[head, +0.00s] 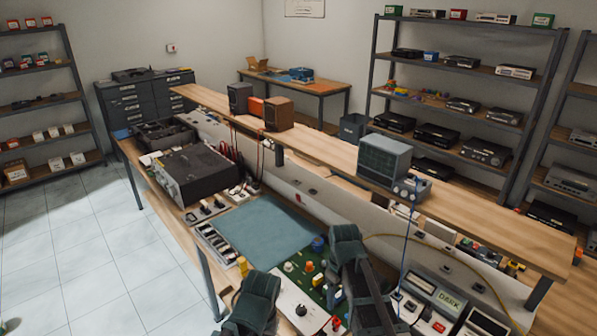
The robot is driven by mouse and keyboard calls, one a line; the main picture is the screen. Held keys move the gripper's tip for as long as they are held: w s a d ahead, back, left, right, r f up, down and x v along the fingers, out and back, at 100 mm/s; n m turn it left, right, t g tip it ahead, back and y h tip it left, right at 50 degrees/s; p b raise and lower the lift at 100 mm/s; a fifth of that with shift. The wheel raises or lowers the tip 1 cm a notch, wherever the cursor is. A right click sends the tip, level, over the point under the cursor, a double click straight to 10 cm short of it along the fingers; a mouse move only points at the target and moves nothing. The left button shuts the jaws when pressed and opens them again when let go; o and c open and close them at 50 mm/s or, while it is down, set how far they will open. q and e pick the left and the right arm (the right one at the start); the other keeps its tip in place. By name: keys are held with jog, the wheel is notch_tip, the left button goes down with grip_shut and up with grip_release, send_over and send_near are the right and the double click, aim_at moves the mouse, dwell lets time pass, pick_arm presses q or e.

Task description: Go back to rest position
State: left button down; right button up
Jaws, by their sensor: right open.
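My right gripper (304,268) is in the lower middle of the head view, close to the camera. Its two dark fingers are wide apart, with nothing seen held between them. It is in front of a workbench; a green circuit board (316,281) with coloured knobs and a white panel (297,301) show between and behind the fingers. I cannot tell how high the gripper is above the bench. My left gripper is not in view.
The bench carries a blue mat (262,228), a black hi-fi unit (196,172), a parts tray (213,243) and meters (438,293). A raised wooden shelf (330,147) holds a grey instrument (384,158). Tiled floor (75,240) at left is clear.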

pick_arm(q)
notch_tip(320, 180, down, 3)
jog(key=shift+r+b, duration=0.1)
jog(key=shift+b, duration=1.15)
pick_arm(e)
jog(key=s+a+f+m+h, duration=0.1)
jog(key=s+a+f+m, duration=0.1)
jog(key=s+a, duration=0.7)
jog(key=s+m, duration=0.1)
jog(key=s, duration=0.3)
jog(key=shift+s+a+f+m, duration=0.3)
jog(key=shift+s+a+f, duration=0.05)
jog(key=shift+a, duration=0.05)
